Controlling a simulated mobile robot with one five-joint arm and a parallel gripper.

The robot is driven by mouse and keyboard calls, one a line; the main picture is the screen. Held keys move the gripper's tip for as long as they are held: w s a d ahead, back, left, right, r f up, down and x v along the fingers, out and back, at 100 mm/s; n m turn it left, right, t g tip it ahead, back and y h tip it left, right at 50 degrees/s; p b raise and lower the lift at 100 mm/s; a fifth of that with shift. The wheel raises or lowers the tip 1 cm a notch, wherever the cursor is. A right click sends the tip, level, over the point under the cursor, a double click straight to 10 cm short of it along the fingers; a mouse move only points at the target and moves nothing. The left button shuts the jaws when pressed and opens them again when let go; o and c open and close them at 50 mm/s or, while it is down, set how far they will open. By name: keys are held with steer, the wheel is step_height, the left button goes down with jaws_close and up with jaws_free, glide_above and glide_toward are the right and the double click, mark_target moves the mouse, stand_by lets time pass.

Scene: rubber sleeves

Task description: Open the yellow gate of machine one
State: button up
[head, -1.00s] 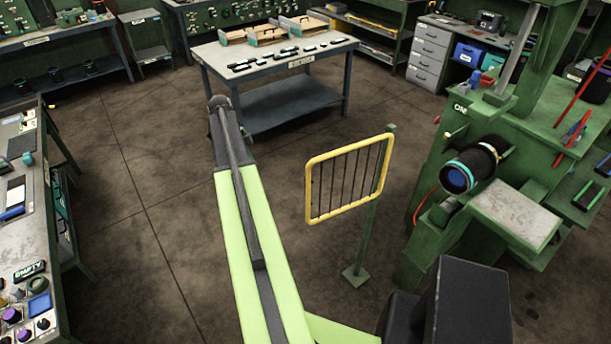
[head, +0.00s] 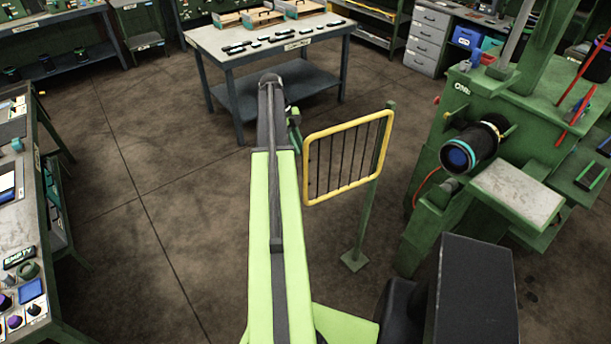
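The yellow gate (head: 387,160) is an upright rounded frame with thin dark bars, in the middle of the head view. Its right side is at a green post (head: 369,215) with a foot on the floor. It reaches left from the post, to the left of green machine one (head: 462,115), marked "ONE". My green arm extends forward, left of the gate. A small green and dark part, seemingly of my arm's far end, shows just left of the gate's upper left corner. The gripper's fingers cannot be made out, and contact with the gate cannot be judged.
A grey table (head: 235,52) with small wooden trays and dark parts stands beyond my arm. A cluttered bench (head: 30,240) lines the left edge. Machine one's grey plate (head: 512,193) juts out right of the post. Floor left of my arm is clear.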

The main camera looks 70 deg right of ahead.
steer(key=b+x, duration=0.7)
steer(key=x, duration=0.2)
steer(key=shift+f, duration=0.15)
steer(key=shift+c, duration=0.3)
jaws_close()
stand_by(0.6)
